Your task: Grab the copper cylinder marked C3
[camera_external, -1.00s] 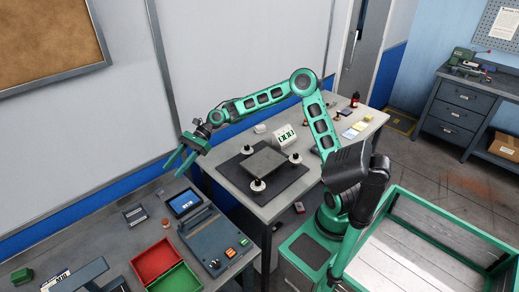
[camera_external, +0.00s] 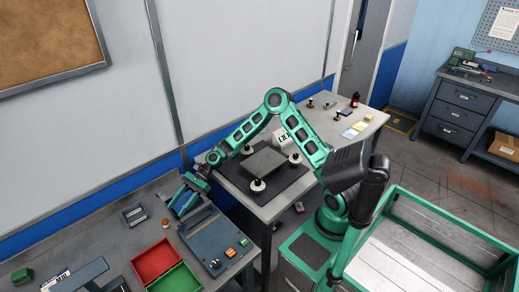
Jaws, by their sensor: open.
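A small copper-coloured piece (camera_external: 165,224) stands on the left bench, between a small grey tray and the blue-grey device. It is too small for me to read any mark, so I cannot tell whether it is C3. My gripper (camera_external: 178,207) is open, with its fingers pointing down and to the left over the back end of the device. It appears a little to the right of the copper piece and apart from it. Nothing shows between the fingers.
The blue-grey device (camera_external: 210,245) has a knob and lit buttons. A red bin (camera_external: 157,261) and a green bin (camera_external: 176,282) stand in front-left. A small grey tray (camera_external: 134,215) lies at left. The second table bears a dark mat (camera_external: 288,182) with a plate and pale round feet.

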